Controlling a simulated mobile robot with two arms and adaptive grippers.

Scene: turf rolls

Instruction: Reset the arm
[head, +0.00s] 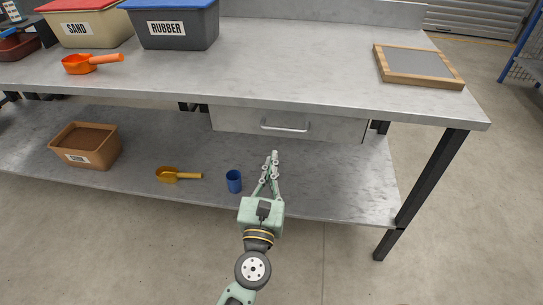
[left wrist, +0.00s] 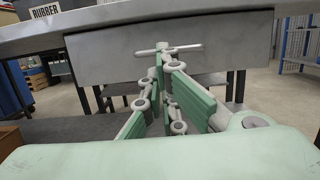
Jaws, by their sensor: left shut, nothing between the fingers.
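My left gripper (head: 272,156) is shut and empty. In the head view it points away from me toward the workbench, over the lower shelf and just in front of the drawer (head: 230,120). The drawer is closed and has a bar handle (head: 284,126). In the left wrist view the gripper (left wrist: 160,50) has its fingertips together, overlapping the handle (left wrist: 190,50) in the picture. I cannot tell whether they touch it. My right gripper is not in view.
A blue cup (head: 234,181), a yellow scoop (head: 178,175) and a brown bin (head: 86,146) stand on the lower shelf. The benchtop (head: 300,60) holds an orange scoop (head: 92,63), SAND (head: 85,27) and RUBBER (head: 176,28) bins, and a wood-framed board (head: 418,65). A bench leg (head: 428,185) stands at right.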

